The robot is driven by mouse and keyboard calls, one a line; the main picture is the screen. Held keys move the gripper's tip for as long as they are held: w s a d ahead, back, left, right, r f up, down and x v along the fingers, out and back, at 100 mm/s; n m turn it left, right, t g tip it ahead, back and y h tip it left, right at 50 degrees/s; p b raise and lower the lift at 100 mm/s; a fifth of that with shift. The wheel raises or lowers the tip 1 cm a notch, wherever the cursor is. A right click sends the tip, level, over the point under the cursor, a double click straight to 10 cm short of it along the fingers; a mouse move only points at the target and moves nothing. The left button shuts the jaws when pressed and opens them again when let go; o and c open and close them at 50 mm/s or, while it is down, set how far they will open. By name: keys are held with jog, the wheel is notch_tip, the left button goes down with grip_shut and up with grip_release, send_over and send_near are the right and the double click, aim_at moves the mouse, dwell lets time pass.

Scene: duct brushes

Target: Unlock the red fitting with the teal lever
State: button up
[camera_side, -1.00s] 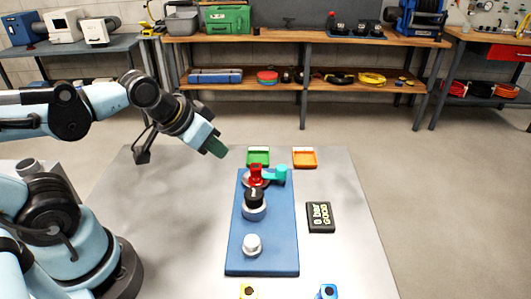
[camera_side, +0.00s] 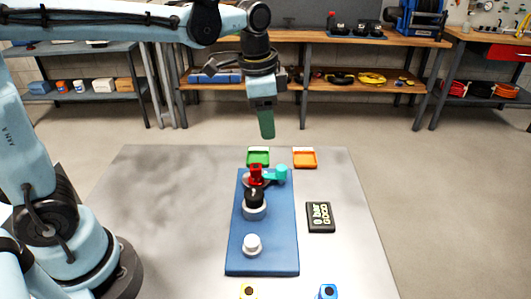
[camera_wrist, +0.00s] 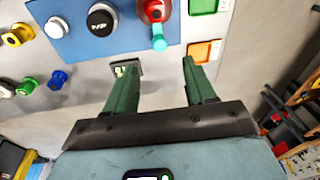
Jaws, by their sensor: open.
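The red fitting (camera_side: 255,175) stands at the far end of the blue board (camera_side: 284,255), and the teal lever (camera_side: 280,173) sticks out to its right. In the wrist view the red fitting (camera_wrist: 152,10) is at the top edge, partly cut off, with the teal lever (camera_wrist: 159,38) pointing down toward the fingers. My gripper (camera_side: 267,136) hangs above the table's far part, higher than the fitting and apart from it. In the wrist view my gripper (camera_wrist: 157,64) has its two green fingers spread with nothing between them.
A black knob (camera_side: 253,195) and a white knob (camera_side: 252,243) stand on the board. Green (camera_side: 258,156) and orange (camera_side: 305,158) trays lie behind it. A black "0 bar GOOD" block (camera_side: 320,217) lies to the right. Yellow (camera_side: 248,292) and blue (camera_side: 328,292) pieces sit in front.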

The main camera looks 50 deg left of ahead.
aim_at(281, 167)
jog(key=w+f+m, duration=0.1)
jog(key=f, duration=0.3)
jog(key=w+d+f+g, duration=0.1)
jog(key=f, duration=0.4)
jog(key=w+f+m, duration=0.1)
jog(key=f, duration=0.3)
jog(key=shift+w+d+f+m+g, duration=0.15)
jog(key=shift+w+d+m+g, duration=0.1)
jog(key=shift+m+g, duration=0.05)
grip_shut()
